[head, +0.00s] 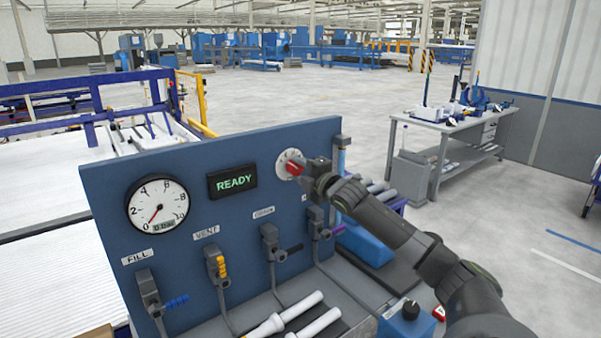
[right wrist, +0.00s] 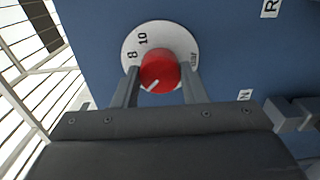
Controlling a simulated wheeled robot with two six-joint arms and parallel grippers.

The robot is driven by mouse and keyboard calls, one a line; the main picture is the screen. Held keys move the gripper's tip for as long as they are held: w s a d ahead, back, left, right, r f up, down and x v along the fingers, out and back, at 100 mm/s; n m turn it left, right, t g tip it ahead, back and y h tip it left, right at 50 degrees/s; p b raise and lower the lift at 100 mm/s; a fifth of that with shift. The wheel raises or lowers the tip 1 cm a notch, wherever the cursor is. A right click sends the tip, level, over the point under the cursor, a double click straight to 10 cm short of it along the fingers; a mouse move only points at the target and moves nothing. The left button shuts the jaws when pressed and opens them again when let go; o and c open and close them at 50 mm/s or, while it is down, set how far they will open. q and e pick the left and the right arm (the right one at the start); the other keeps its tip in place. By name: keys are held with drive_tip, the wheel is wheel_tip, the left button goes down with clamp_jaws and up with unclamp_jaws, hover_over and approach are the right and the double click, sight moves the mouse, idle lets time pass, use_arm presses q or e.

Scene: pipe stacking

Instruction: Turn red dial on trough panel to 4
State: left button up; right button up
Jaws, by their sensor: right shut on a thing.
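The red dial (head: 294,169) sits on a white numbered plate on the upper right of the blue trough panel (head: 330,135). In the right wrist view the red dial (right wrist: 158,69) is between the two fingers of my right gripper (right wrist: 160,78), which is shut on it. Its white pointer line slants to the lower left there. An 8 and a 10 show on the plate; the other numbers are hidden or unreadable. In the head view my right gripper (head: 306,171) reaches the dial from the right. My left gripper is not in view.
The panel also carries a round gauge (head: 157,203) with its needle near 0 and a green READY display (head: 232,181). White pipes (head: 297,312) lie in front. A workbench (head: 450,125) stands at right.

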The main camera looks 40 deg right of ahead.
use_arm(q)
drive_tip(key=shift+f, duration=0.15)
use_arm(e)
drive_tip(key=shift+n, duration=1.3)
drive_tip(key=shift+f+n, duration=0.1)
drive_tip(key=shift+n, duration=0.2)
drive_tip(key=o, duration=1)
drive_tip(key=shift+c, duration=0.2)
